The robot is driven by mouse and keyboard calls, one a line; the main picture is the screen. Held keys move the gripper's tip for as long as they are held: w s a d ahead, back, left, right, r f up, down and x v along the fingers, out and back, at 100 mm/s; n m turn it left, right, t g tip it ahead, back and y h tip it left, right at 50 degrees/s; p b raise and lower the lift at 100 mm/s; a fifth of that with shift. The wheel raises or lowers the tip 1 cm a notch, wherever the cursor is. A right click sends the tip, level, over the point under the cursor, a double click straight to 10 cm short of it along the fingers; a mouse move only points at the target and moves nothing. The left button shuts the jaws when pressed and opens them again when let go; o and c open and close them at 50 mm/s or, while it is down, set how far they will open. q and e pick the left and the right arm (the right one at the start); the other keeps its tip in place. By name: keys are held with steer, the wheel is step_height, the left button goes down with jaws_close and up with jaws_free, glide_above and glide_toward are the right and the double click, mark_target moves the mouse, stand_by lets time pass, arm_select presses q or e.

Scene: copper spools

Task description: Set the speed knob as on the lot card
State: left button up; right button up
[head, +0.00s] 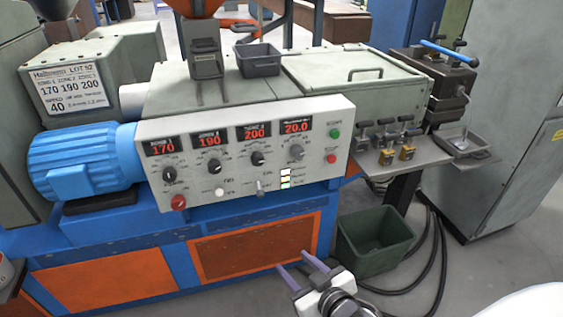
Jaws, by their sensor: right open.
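The lot card (68,88) on the grey housing at the left reads LOT 52, with 170, 190, 200 and a speed of 40. The control panel (225,185) has several red displays reading 170, 190, 200 and 20.0. The speed knob (296,153) sits below the 20.0 display, the rightmost of the row of dark knobs. My right gripper (292,276) is low in front of the orange lower panel, below the control panel and apart from the knob. Its purple-grey fingers are spread and empty. My left gripper is not in view.
A red button (331,158) and a green button (334,134) lie right of the speed knob. A red stop button (178,202) and a small lever (260,188) are lower on the panel. A dark green bin (374,242) stands on the floor at the right, beside black cables.

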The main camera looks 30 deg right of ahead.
mark_target(299, 155)
steer(key=w+d+r+m+t+h+b, duration=0.15)
steer(key=w+d+r+t+h, duration=0.25)
steer(key=w+d+r, duration=0.85)
steer(key=shift+m, duration=0.45)
steer(key=x, duration=0.2)
steer(key=r+x, duration=0.1)
steer(key=x, duration=0.3)
steer(key=shift+w+a+r, duration=0.2)
steer(key=shift+w+r, duration=0.05)
steer(key=shift+w, duration=0.1)
steer(key=shift+w+d, duration=0.2)
steer(key=shift+w, duration=0.35)
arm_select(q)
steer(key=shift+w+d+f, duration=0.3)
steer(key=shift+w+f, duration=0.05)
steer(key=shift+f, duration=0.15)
arm_select(e)
steer(key=c, duration=1)
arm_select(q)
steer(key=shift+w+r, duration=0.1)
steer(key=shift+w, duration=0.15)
arm_select(e)
steer(key=shift+c, duration=0.3)
